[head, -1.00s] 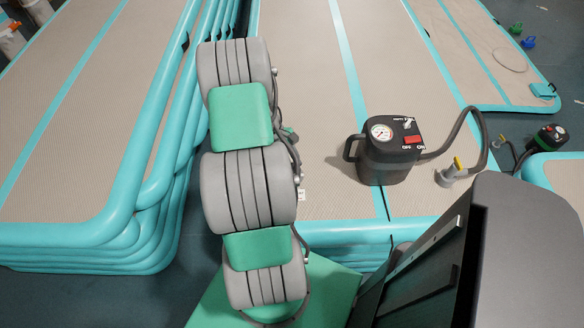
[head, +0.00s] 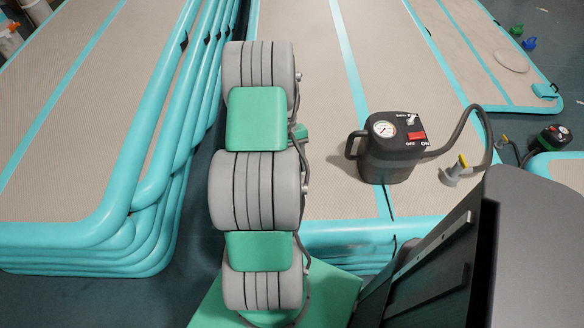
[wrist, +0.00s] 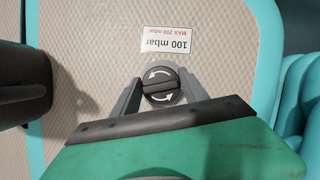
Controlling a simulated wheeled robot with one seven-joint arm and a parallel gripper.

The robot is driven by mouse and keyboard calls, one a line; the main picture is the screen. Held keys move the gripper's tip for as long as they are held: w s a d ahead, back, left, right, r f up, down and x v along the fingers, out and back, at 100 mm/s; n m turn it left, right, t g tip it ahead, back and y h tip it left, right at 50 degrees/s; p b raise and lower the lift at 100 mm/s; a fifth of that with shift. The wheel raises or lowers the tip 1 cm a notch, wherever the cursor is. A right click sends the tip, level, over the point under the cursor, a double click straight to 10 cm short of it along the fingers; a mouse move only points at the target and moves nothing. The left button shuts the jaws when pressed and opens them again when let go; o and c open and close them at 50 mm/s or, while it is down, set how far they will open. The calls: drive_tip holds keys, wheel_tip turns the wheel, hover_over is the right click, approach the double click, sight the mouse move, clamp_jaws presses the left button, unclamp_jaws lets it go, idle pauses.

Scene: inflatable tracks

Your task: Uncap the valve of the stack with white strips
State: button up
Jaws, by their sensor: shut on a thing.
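A round black valve cap (wrist: 160,87) with white curved arrows and a raised bar sits on a beige surface (wrist: 95,75) with a turquoise edge in the wrist view. My gripper (wrist: 160,88) is shut on the cap, one grey finger at each side. A white label reading 100 mbar, MAX 200 mbar (wrist: 167,40) lies just beyond the cap, upside down. In the head view my arm reaches over the middle beige mat (head: 325,195), hiding my gripper and the cap. I see turquoise strips and edges on the mats; I cannot make out white strips.
A black pump (head: 388,150) with a gauge and red switch stands on the middle mat, its hose (head: 465,130) ending in a grey nozzle (head: 455,176). A tall turquoise-edged stack (head: 90,225) stands left. A dark object (wrist: 22,85) is left in the wrist view.

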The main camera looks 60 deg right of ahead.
drive_tip(key=shift+m, duration=0.5)
drive_tip(key=shift+f+m+t+y+b, duration=0.15)
drive_tip(key=shift+m+t+y+b, duration=0.25)
drive_tip(key=shift+m, duration=0.8)
drive_tip(key=shift+r, duration=0.2)
drive_tip(key=o, duration=1.4)
